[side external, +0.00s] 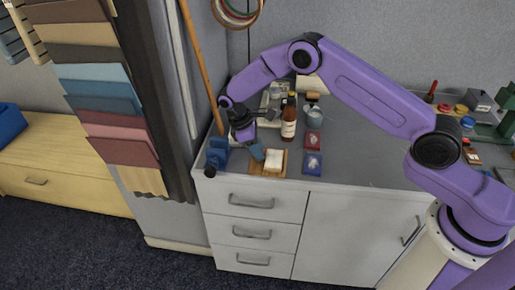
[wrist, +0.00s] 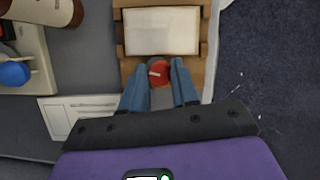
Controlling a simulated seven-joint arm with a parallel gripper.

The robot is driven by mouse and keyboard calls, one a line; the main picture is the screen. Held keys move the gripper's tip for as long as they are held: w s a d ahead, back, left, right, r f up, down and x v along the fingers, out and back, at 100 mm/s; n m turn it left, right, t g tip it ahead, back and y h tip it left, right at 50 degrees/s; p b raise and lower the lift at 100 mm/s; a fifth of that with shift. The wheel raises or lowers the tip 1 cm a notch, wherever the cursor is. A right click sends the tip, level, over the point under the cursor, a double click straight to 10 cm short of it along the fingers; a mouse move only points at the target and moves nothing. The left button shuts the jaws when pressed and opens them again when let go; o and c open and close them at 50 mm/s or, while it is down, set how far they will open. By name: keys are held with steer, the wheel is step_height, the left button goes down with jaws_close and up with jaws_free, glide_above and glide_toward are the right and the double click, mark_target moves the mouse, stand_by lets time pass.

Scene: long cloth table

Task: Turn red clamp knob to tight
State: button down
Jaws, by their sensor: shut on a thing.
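The red knob (wrist: 160,74) shows in the wrist view as a round red cap with a pale pointer mark, at the near edge of a wooden fixture (wrist: 208,75). A cream block (wrist: 161,30) sits in the fixture. My gripper (wrist: 158,84) has its two blue fingers on either side of the knob and is shut on it. A grey part below the knob lies between the fingers. In the side view my gripper (side external: 257,153) is low at the fixture's left end, next to the cream block (side external: 274,159). The knob is hidden there.
A blue device (side external: 217,152) stands left of my gripper at the counter edge. A brown bottle (side external: 289,122), a red pad (side external: 313,143) and a blue tray (side external: 312,164) stand to the right. A white printed card (wrist: 80,112) lies beside the fixture. The middle counter (side external: 365,150) is clear.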

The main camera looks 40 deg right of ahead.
steer(key=m+y, duration=0.1)
steer(key=m, duration=0.2)
steer(key=m+g+y, duration=0.1)
steer(key=m, duration=0.3)
steer(key=shift+w+d+y, duration=0.15)
steer(key=shift+y, duration=0.15)
steer(key=m, duration=0.2)
steer(key=m+y, duration=0.1)
steer(key=m, duration=0.1)
steer(key=shift+d+m+g+y, duration=0.1)
steer(key=shift+m+g+y, duration=0.2)
steer(key=shift+m, duration=0.1)
steer(key=shift+d+m+y, duration=0.1)
steer(key=shift+m+y, duration=0.5)
steer(key=shift+m, duration=1.1)
steer(key=c, duration=0.9)
jaws_free()
steer(key=v, duration=1.7)
steer(key=shift+d+r, duration=0.2)
steer(key=shift+r, duration=0.1)
